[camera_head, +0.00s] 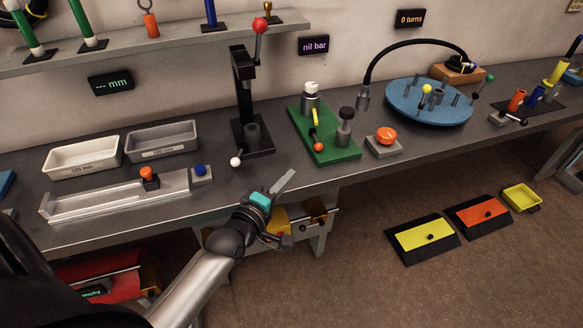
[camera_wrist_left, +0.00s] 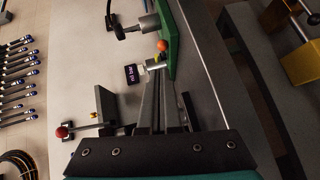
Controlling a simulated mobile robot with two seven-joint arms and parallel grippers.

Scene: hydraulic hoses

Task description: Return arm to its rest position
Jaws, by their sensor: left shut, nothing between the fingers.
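My left arm reaches in from the bottom left in the head view. Its left gripper (camera_head: 284,181), grey fingers with a teal block behind them, is over the front edge of the workbench (camera_head: 330,187). The fingers are shut and empty. In the left wrist view the gripper's long dark fingers (camera_wrist_left: 160,88) lie together, with nothing held between them. They point toward the green base plate (camera_wrist_left: 183,40), which looks apart from them. The right gripper is in neither view.
A black lever press (camera_head: 245,95) with a red knob stands behind my gripper. A green plate (camera_head: 341,151) carries fittings to its right. A grey tray (camera_head: 112,201) lies left. A blue turntable (camera_head: 430,105) sits farther right.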

